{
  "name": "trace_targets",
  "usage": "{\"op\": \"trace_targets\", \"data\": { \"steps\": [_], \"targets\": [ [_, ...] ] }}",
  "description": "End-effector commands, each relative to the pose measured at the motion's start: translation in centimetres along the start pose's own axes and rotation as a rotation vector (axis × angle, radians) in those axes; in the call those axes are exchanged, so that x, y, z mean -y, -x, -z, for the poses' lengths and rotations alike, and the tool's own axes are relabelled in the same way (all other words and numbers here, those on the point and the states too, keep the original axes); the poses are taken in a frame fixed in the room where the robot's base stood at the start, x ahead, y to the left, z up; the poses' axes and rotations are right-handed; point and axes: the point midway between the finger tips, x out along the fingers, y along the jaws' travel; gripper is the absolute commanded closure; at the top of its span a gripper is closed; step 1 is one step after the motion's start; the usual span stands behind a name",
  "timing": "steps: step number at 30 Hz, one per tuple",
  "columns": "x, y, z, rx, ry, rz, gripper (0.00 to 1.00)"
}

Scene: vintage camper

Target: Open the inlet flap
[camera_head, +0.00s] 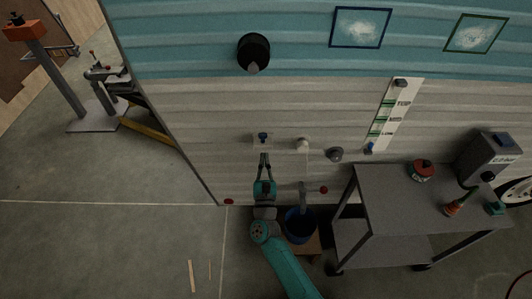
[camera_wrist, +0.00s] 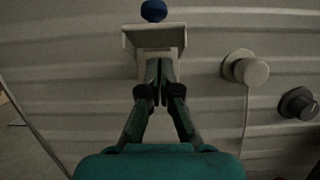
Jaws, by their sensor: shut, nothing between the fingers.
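A small pale fitting (camera_head: 256,141) with a blue round part (camera_head: 263,135) is on the lower camper wall. I take it to be the inlet flap. In the wrist view its pale, boxy piece (camera_wrist: 153,37) juts out from the wall, with the blue part (camera_wrist: 153,10) just above it. My gripper (camera_head: 263,156) is just below the fitting, pointing up at it. In the wrist view my gripper (camera_wrist: 160,66) is shut and empty, its fingertips at the lower edge of the pale piece. I cannot tell whether they touch it, or how far the flap is open.
A round white cap with a cord (camera_head: 302,144) and a dark grey knob (camera_head: 335,154) are to the right on the wall. A blue bucket (camera_head: 300,228) stands below. A grey table (camera_head: 395,200) is at right.

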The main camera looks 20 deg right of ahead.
Motion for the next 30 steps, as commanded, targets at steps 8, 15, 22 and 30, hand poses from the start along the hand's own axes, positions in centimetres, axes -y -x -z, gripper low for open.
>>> {"op": "trace_targets", "data": {
  "steps": [8,15,22,30],
  "targets": [
    [-0.3,4.3,-0.4,0.000,0.000,-0.001,1.00],
    [-0.3,8.0,-2.4,0.000,-0.001,-0.001,1.00],
    [-0.3,10.1,-3.5,0.000,0.000,0.000,1.00],
    [-0.2,10.3,-3.7,0.001,0.001,0.002,1.00]
  ]
}}
